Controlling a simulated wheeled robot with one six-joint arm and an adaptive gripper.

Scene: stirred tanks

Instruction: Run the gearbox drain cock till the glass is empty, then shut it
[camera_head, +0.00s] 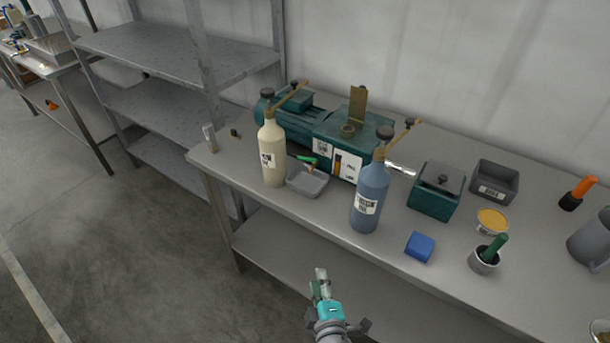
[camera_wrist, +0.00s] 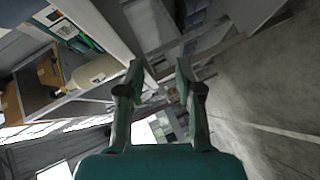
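The green gearbox (camera_head: 325,127) stands at the back of the grey bench, with white labels on its front. A narrow dark and amber sight glass (camera_head: 337,166) sits between the labels; its level is too small to read. The drain cock (camera_head: 308,161) has a green lever and a brass-coloured body, low on the gearbox front above a grey drip tray (camera_head: 306,182). I cannot tell whether oil runs. My gripper (camera_head: 320,274) is in front of the bench, below its top and well away from the cock. In the wrist view its fingers (camera_wrist: 160,78) are apart with nothing held between them.
A cream bottle (camera_head: 272,153) stands left of the tray and a blue-grey bottle (camera_head: 369,197) right of it, both near the cock. A blue block (camera_head: 420,246), green box (camera_head: 437,192) and grey bin (camera_head: 494,182) are further right. Metal shelving (camera_head: 175,55) stands left.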

